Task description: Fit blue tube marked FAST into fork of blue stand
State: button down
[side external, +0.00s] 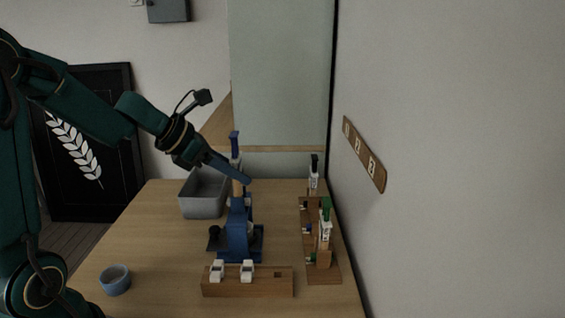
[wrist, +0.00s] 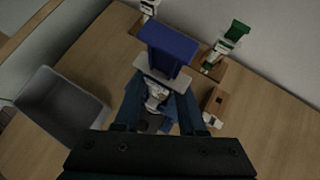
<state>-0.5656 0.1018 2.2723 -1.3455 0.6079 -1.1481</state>
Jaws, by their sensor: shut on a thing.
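My gripper (side external: 242,177) is shut on the blue tube (side external: 235,142), which has a blue top and a pale section lower down. The tube is upright, directly above or at the top of the blue stand (side external: 239,232). I cannot tell whether its lower end is inside the fork, because my fingers cover part of it. In the wrist view the tube's blue top (wrist: 168,42) and a pale collar show between and beyond my fingers (wrist: 160,100). The blue stand is mostly hidden beneath them. The FAST marking is not readable.
A grey bin (side external: 203,205) stands behind left of the stand. A wooden rack (side external: 322,272) with a green-topped tube (side external: 325,215) is at right, near the wall; a black-topped tube (side external: 314,172) is behind. A wooden block (side external: 262,286) with white pieces lies in front. A blue cup (side external: 115,281) is front left.

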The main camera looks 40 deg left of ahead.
jog(key=shift+f, duration=0.2)
dwell(0.3)
jog(key=shift+c, duration=1.4)
grip_release()
jog(key=shift+s+r, duration=0.1)
jog(key=v, duration=1.2)
jog(key=shift+s+r, duration=0.2)
jog(key=shift+s, duration=0.1)
dwell(0.4)
